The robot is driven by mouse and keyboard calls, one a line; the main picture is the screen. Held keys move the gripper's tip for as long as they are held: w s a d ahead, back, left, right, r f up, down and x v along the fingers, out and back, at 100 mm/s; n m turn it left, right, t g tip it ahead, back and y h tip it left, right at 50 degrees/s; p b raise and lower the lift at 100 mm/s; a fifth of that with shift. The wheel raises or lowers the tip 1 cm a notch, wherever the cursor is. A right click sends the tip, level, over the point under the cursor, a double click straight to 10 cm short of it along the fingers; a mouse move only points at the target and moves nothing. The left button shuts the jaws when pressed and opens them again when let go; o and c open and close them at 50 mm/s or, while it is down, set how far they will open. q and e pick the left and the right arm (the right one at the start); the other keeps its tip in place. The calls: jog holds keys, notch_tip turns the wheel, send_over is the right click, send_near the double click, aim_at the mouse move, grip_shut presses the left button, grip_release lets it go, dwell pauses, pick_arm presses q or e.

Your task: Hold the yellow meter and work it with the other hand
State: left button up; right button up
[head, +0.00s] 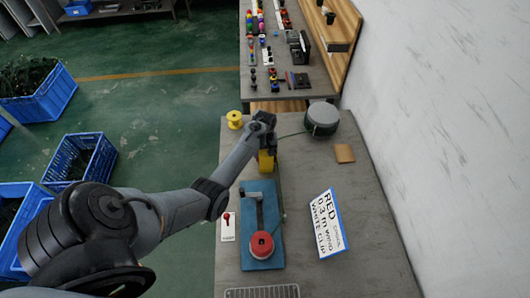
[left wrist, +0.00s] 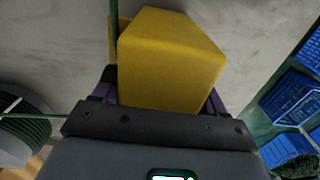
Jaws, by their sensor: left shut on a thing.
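The yellow meter (head: 266,161) is a yellow block at the far end of the blue board, partly hidden by my left arm in the head view. It fills the middle of the left wrist view (left wrist: 172,60). My left gripper (head: 264,146) is shut on it, with its dark fingers at either side of the block. A thin green cord runs by the meter to the round grey-topped drum (head: 322,115). My right gripper is not in view.
A blue board (head: 262,200) bears a red round spool (head: 261,245) and a grey arm. A yellow spool (head: 234,120), a brown block (head: 344,153) and a sign reading RED, 0.3 m, WHITE CLIP (head: 327,224) lie around.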

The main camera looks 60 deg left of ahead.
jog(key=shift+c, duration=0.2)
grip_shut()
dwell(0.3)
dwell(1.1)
